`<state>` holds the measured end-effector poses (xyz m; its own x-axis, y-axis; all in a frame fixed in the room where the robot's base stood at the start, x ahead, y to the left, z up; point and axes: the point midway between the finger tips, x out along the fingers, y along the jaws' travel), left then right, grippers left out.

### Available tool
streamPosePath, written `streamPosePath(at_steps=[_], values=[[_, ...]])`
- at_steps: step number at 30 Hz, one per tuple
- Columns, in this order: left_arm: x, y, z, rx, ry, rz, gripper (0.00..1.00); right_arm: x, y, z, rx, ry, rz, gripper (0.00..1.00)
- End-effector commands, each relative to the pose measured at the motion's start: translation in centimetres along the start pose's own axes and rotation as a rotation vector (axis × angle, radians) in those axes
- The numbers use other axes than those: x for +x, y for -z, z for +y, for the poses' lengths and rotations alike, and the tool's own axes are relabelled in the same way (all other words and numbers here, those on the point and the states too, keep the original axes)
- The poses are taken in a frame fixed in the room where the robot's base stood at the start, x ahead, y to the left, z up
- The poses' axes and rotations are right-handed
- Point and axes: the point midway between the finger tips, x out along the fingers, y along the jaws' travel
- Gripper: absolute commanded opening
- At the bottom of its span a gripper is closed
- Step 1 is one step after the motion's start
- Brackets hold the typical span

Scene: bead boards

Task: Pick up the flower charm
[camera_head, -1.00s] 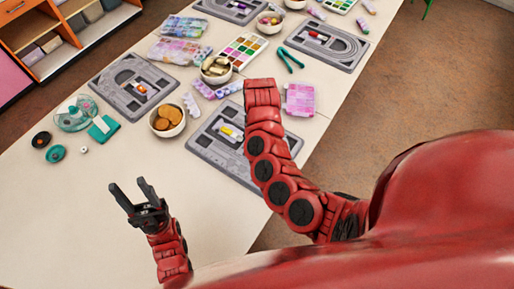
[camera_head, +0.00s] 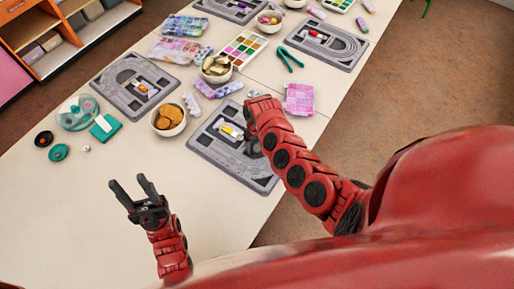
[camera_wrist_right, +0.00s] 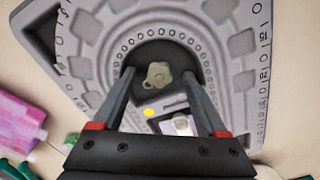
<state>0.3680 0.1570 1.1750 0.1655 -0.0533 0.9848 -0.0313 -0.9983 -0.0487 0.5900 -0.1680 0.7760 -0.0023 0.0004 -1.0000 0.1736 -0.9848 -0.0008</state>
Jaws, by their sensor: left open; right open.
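A small, dull beige-green lobed piece, which looks like the flower charm (camera_wrist_right: 158,74), lies in the dark round hollow of a grey bead board in the right wrist view. My right gripper (camera_wrist_right: 159,80) is open, with its two fingers on either side of the charm in that view and nothing held. Whether they touch it or hover above cannot be told. In the head view my right arm covers that part of the nearest grey bead board (camera_head: 204,151), and the charm is hidden. My left gripper (camera_head: 129,182) is open and empty over bare table at the left.
A yellow-and-white item (camera_head: 229,130) lies on the same board. A bowl of orange-brown discs (camera_head: 168,117) stands left of it, with a bowl of pale pieces (camera_head: 216,69) behind. Another board (camera_head: 137,84) lies farther left. The near-left table is clear.

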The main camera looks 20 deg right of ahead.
Motion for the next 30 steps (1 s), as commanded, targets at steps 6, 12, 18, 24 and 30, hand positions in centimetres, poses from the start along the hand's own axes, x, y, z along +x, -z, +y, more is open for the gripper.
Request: streamPosePath(at_steps=[6, 12, 18, 24, 30], values=[[0.0, 0.0, 0.0, 0.0, 0.0, 0.0, 0.5, 0.02, 0.03, 0.01, 0.0, 0.0, 0.001, 0.75], [0.0, 0.0, 0.0, 0.0, 0.0, 0.0, 0.5, 0.0, 0.05, 0.01, 0.0, 0.0, 0.002, 0.39], [0.0, 0.0, 0.0, 0.0, 0.0, 0.0, 0.5, -0.01, 0.05, 0.01, -0.001, 0.0, 0.002, 0.03], [0.0, 0.0, 0.0, 0.0, 0.0, 0.0, 0.5, -0.01, 0.05, 0.0, -0.001, -0.001, 0.002, 0.0], [0.0, 0.0, 0.0, 0.0, 0.0, 0.0, 0.5, -0.11, 0.07, -0.03, -0.001, 0.0, 0.002, 0.0]])
